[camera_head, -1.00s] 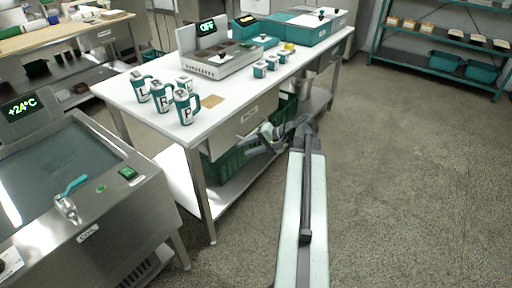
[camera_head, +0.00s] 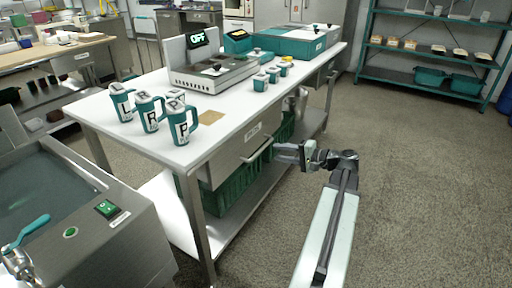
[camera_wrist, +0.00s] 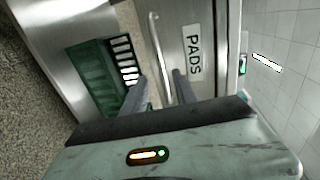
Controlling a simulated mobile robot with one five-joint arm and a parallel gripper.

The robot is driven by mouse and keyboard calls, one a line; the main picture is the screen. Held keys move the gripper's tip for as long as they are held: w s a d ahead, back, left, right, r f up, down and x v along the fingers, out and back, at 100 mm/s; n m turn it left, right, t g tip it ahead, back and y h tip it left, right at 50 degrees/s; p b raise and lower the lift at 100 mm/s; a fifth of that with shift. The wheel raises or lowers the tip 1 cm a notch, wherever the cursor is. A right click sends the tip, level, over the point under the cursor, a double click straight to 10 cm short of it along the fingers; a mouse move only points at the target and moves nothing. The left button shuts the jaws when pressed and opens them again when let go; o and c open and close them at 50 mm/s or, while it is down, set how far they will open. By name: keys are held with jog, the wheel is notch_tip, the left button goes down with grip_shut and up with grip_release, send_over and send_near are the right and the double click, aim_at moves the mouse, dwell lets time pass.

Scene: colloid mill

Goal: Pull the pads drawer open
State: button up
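The pads drawer (camera_head: 228,160) is a steel front under the white worktable, and looks shut. Its "PADS" label (camera_wrist: 194,52) and slim bar handle (camera_wrist: 157,50) show in the wrist view; the handle also shows in the head view (camera_head: 258,150). My gripper (camera_head: 276,152) is at the right end of the handle in the head view. In the wrist view, my gripper's (camera_wrist: 160,88) two dark fingers are apart, with the handle bar running between them. I cannot tell whether either finger touches the bar.
Green crates (camera_head: 228,192) stand on the shelf below the drawer. Mugs (camera_head: 181,122) and a steel device with an "OFF" display (camera_head: 213,75) stand on the tabletop. A steel unit (camera_head: 85,215) is at the left front. The floor to the right (camera_head: 420,180) is clear.

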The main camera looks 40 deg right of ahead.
aim_at(262, 149)
jog(key=b+x, duration=0.1)
jog(key=x, duration=0.7)
jog(key=shift+w+b, duration=0.3)
jog(key=shift+w, duration=0.05)
grip_shut()
dwell(1.1)
